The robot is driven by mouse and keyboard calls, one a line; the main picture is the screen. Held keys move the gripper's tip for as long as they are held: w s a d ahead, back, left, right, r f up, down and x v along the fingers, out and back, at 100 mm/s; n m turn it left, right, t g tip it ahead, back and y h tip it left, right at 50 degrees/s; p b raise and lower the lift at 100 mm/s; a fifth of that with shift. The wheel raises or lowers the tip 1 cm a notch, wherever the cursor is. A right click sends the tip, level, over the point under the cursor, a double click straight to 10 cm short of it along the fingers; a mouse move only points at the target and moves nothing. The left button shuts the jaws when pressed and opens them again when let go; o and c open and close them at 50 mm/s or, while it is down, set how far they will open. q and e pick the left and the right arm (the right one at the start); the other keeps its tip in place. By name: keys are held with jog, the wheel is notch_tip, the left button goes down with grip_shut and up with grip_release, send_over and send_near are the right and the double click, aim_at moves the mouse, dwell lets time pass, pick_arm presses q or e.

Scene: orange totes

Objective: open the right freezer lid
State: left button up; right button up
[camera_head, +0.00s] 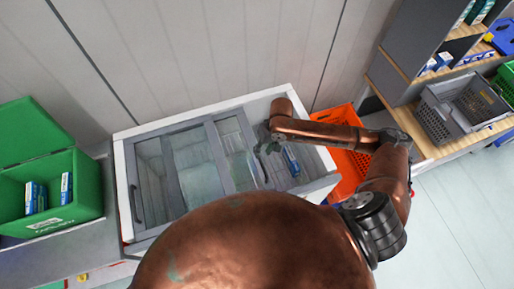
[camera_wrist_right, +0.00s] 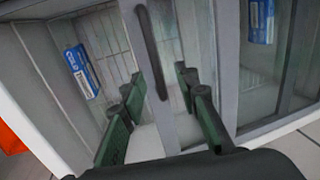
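The white chest freezer (camera_head: 122,190) has grey-framed sliding glass lids. The right lid (camera_head: 238,150) lies toward the middle, partly overlapping the left lid (camera_head: 150,185). The freezer's right end is uncovered, showing a blue-and-white box (camera_head: 291,162) inside. My right gripper (camera_head: 266,140) is at the right lid's right edge, partly hidden by its arm. In the right wrist view the gripper (camera_wrist_right: 160,105) has its fingers apart, on either side of the lid's frame (camera_wrist_right: 180,125) and dark handle (camera_wrist_right: 150,50). I cannot tell whether they touch it. My left gripper is not in view.
An orange tote (camera_head: 345,165) stands right of the freezer. A green tote (camera_head: 50,195) with small boxes is at the left. A shelf with a grey crate (camera_head: 437,120) is at the right. A wall (camera_head: 210,50) stands behind the freezer.

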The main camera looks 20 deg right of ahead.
jog(key=shift+m, duration=0.3)
jog(key=x, duration=0.2)
jog(key=d+x, duration=0.1)
jog(key=x, duration=0.2)
jog(key=shift+w+f, duration=0.2)
jog(key=shift+f, duration=0.15)
jog(key=shift+a+f, duration=0.2)
jog(key=shift+f, duration=0.45)
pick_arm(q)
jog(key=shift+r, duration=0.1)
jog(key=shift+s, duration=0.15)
pick_arm(e)
jog(key=shift+c, duration=0.6)
